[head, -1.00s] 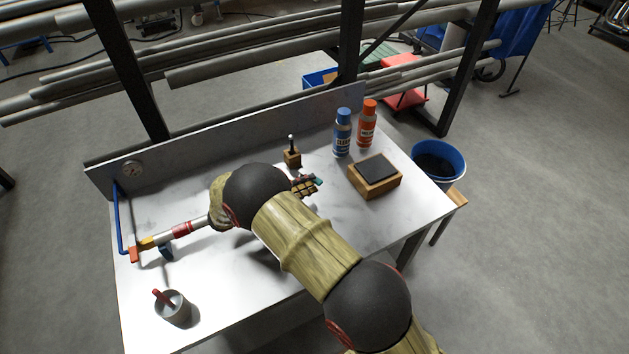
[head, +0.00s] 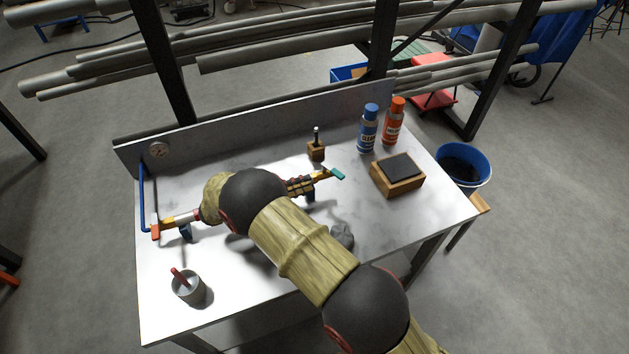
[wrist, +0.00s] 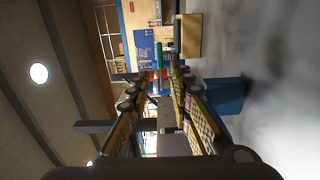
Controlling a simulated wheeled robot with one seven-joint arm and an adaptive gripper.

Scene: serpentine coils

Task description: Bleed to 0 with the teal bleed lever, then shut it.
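The teal bleed lever (head: 337,175) sits at the right end of the pipe assembly on the white bench. My gripper (head: 301,186) is low over the pipe, left of the lever, pointing towards it. In the wrist view the teal lever (wrist: 158,54) shows beyond the gap between the spread fingers of my gripper (wrist: 152,82), apart from them. The fingers look open, with nothing held. A round gauge (head: 159,149) is on the back panel at the left; its reading is too small to tell. My arm hides the middle of the pipe (head: 182,219).
A wooden block with an upright pin (head: 317,150) stands behind the gripper. Blue (head: 368,130) and orange (head: 394,122) bottles and a wooden box with a dark top (head: 397,174) are at the right. A grey cup (head: 188,288) is front left; a grey lump (head: 342,235) lies beside my arm.

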